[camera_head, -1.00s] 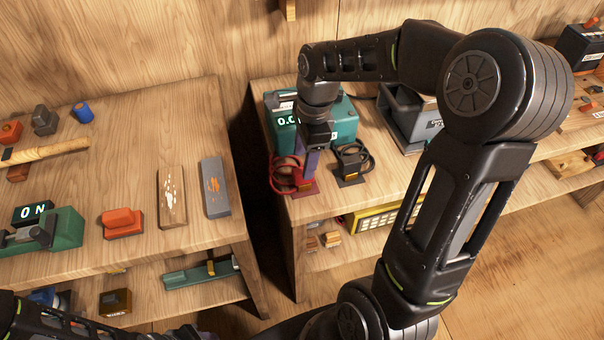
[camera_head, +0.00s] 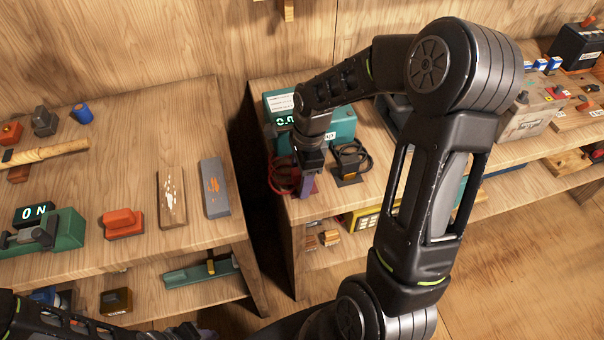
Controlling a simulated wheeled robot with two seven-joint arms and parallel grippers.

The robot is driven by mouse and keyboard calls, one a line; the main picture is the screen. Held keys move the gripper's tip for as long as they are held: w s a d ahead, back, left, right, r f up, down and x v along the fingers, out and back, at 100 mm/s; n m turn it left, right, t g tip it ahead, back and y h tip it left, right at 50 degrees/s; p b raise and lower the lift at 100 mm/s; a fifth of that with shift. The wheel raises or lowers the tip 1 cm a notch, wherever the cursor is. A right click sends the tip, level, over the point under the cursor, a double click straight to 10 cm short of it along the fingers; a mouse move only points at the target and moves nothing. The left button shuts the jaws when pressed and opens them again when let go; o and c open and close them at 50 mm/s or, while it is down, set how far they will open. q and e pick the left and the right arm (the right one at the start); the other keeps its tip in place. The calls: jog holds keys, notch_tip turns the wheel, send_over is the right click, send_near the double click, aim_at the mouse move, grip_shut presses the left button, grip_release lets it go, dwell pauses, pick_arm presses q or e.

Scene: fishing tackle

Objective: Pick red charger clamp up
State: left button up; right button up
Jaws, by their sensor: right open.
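The red charger clamp with its red cable (camera_head: 282,181) lies at the front left corner of the right-hand bench, in front of the green charger (camera_head: 341,124). My right gripper (camera_head: 307,188) points down over it, its purple fingers at the cable's right side. The gripper is open. The clamp body is mostly hidden behind the fingers, and I cannot tell whether they touch it. The black clamp with its black cable (camera_head: 351,160) lies just to the right.
A gap separates this bench from the left bench, which holds a grey block (camera_head: 215,188), a wooden block (camera_head: 171,198) and a red block (camera_head: 122,223). A yellow device (camera_head: 364,221) sits on the shelf below. My right arm hides the bench's middle.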

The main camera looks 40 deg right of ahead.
jog(key=shift+c, duration=0.4)
grip_shut()
dwell(0.6)
